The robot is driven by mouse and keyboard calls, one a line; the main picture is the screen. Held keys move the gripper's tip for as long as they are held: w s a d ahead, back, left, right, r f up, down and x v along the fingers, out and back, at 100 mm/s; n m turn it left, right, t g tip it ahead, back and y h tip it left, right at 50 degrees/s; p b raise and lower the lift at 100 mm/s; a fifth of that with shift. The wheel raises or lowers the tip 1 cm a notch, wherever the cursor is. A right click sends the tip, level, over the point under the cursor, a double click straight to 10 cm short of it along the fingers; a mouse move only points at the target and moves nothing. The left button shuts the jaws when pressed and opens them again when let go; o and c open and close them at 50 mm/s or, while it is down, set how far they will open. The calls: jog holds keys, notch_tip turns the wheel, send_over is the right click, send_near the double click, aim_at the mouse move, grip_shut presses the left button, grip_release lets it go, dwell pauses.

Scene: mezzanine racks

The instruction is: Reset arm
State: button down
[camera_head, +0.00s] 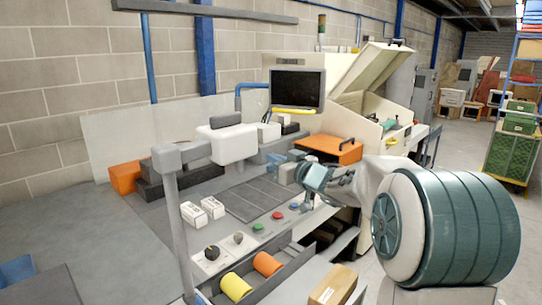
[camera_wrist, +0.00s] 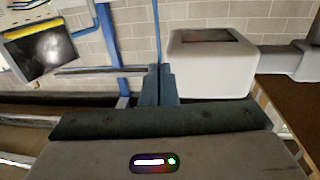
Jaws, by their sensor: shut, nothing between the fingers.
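My gripper (camera_head: 304,173) is at the end of my arm, which reaches in from the right over the grey workbench (camera_head: 222,232). Its jaws are shut and hold nothing. In the wrist view the two dark teal fingers (camera_wrist: 160,72) stand side by side in the middle, touching. In the head view the gripper is small and partly merged with the grey blocks behind it, so its height above the bench is hard to tell.
A white machine head (camera_head: 228,143) on a grey arm stands left of my gripper, and a monitor (camera_head: 297,90) stands behind. An orange box (camera_head: 330,149) is close beyond it. Yellow (camera_head: 235,287) and orange (camera_head: 267,264) rolls lie in a front tray. Open floor lies at the far right.

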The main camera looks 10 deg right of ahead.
jog(key=s+d+f+m+h+b, duration=0.1)
jog(key=s+d+f+m+h, duration=0.1)
jog(key=s+d+m+h, duration=0.25)
jog(key=s+d+f+m+h+b, duration=0.1)
jog(key=s+d+h, duration=0.2)
jog(key=s+h, duration=0.35)
jog(key=s+a+f+g+y, duration=0.1)
jog(key=s+f+g, duration=0.3)
jog(key=s, duration=0.5)
jog(key=s+a+f+g, duration=0.4)
jog(key=s+f, duration=0.3)
jog(key=s, duration=0.2)
jog(key=s+a+f+g+y, duration=0.1)
jog(key=s+a+f+g, duration=0.2)
jog(key=s, duration=0.6)
notch_tip(320, 180, down, 2)
jog(key=shift+s+a+f+g+y, duration=0.2)
jog(key=shift+f+g+y, duration=0.1)
jog(key=shift+g, duration=0.5)
